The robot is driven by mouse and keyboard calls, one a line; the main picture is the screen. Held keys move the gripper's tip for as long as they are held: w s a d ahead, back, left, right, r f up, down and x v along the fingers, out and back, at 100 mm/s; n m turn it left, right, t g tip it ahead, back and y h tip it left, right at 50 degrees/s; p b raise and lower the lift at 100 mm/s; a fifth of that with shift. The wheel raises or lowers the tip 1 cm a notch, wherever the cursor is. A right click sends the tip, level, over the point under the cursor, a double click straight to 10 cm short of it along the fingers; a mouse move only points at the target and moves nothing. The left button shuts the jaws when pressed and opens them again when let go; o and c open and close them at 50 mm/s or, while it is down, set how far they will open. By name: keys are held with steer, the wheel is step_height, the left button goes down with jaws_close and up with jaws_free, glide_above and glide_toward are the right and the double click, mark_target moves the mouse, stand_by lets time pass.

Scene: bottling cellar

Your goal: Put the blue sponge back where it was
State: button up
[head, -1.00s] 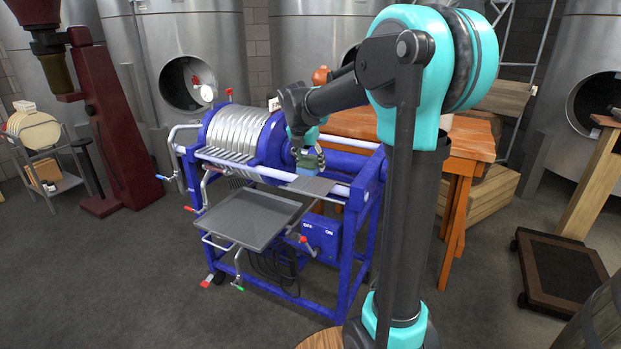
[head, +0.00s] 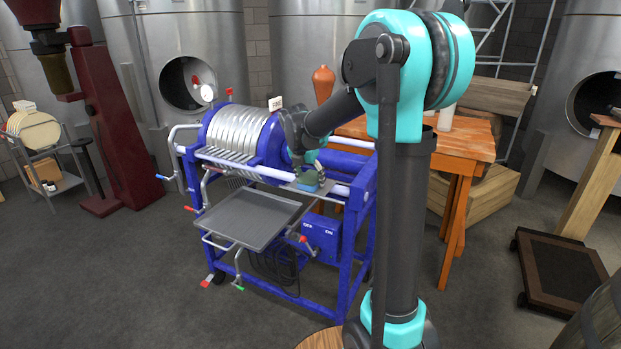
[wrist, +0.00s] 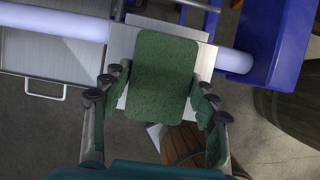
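The blue sponge (head: 308,186) is at the plain metal plate (head: 291,187) on the right end of the blue machine. In the wrist view its green top face (wrist: 165,70) shows, over the plate (wrist: 121,45). In the head view my gripper (head: 309,168) points down at the plate from above. The sponge is low at the plate; I cannot tell whether its underside touches it.
The white bar (wrist: 50,20) of the machine runs beside the plate. A grey tray (head: 245,220) is at the machine's front. A wooden table (head: 465,145) stands behind, with an orange-brown vessel (head: 323,85) and a white cylinder (head: 446,118).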

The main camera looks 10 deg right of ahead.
steer(key=shift+o, duration=1.2)
steer(key=shift+r, duration=0.1)
steer(key=v, duration=1.2)
steer(key=s+d+f+m+y, duration=0.1)
steer(key=s+d+f+m, duration=0.2)
steer(key=s+f+m, duration=0.9)
steer(key=s+d+f+m+y, duration=0.1)
steer(key=s+d+f+m, duration=0.3)
steer(key=s+f+m, duration=0.7)
steer(key=s+m, duration=0.3)
steer(key=m, duration=0.2)
steer(key=shift+s+f+m+t+y, duration=0.2)
steer(key=shift+f+m+t+y, duration=0.1)
steer(key=shift+f+m, duration=0.1)
